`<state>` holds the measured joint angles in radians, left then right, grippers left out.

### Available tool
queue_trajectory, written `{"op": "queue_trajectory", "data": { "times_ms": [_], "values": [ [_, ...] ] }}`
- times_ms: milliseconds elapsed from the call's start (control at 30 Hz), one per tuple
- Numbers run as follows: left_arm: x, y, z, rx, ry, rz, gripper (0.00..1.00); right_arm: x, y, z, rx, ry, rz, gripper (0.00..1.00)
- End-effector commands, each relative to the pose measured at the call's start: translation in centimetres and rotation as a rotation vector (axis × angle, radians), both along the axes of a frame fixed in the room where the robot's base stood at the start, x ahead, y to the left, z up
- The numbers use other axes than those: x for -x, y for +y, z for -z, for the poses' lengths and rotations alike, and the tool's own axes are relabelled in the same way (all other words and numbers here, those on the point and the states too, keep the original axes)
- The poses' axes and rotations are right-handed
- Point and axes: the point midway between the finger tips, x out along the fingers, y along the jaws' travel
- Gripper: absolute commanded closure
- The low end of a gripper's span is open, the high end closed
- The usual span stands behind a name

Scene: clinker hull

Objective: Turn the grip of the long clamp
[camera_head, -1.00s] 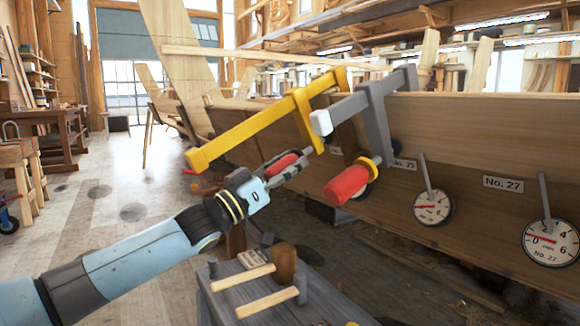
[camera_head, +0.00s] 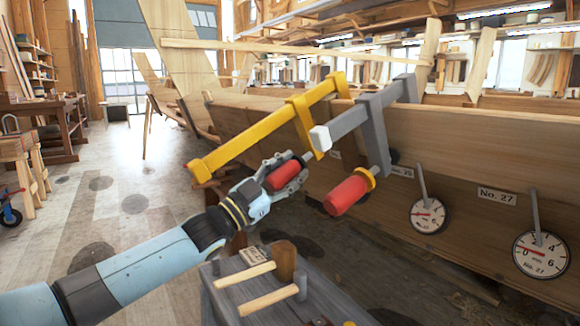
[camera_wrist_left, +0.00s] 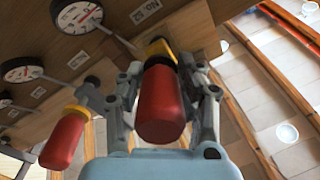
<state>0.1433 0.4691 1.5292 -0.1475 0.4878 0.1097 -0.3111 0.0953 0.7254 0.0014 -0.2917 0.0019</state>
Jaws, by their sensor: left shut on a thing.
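The long clamp (camera_head: 240,138) is yellow and hangs on the upper edge of the hull planking, with its long bar reaching out to the left. Its red grip (camera_head: 283,175) sits at the lower end of its screw. My left gripper (camera_head: 287,180) is shut on this red grip, with fingers on both sides of it. In the left wrist view the red grip (camera_wrist_left: 160,105) lies between the fingers, and the fingers hide part of its sides. My right gripper is in neither view.
A grey clamp (camera_head: 375,135) with its own red grip (camera_head: 348,194) hangs close to the right. Dial gauges (camera_head: 428,215) sit along the hull (camera_head: 480,150). Mallets (camera_head: 262,298) lie on a grey bench (camera_head: 225,312) below.

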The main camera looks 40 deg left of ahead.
Motion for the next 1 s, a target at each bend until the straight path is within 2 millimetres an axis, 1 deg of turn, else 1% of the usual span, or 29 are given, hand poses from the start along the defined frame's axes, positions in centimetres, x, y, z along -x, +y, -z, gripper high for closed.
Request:
{"op": "queue_trajectory", "data": {
  "times_ms": [200, 400, 600, 833, 1000],
  "values": [
    [0.1, 0.1, 0.0, -0.175, -0.053, -0.085, 0.97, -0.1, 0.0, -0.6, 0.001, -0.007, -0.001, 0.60],
    [0.1, 0.1, 0.1, -0.336, -0.102, -0.160, 0.97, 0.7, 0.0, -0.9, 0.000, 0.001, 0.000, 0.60],
    [0.1, 0.1, 0.1, -0.474, -0.144, -0.226, 0.97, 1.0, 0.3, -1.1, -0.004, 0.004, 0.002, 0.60],
    [0.1, 0.2, 0.2, -0.586, -0.179, -0.278, 0.97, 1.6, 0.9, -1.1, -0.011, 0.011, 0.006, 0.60],
    [0.1, 0.2, 0.2, -0.632, -0.192, -0.301, 0.97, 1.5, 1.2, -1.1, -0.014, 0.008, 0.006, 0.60]
  ]
}}
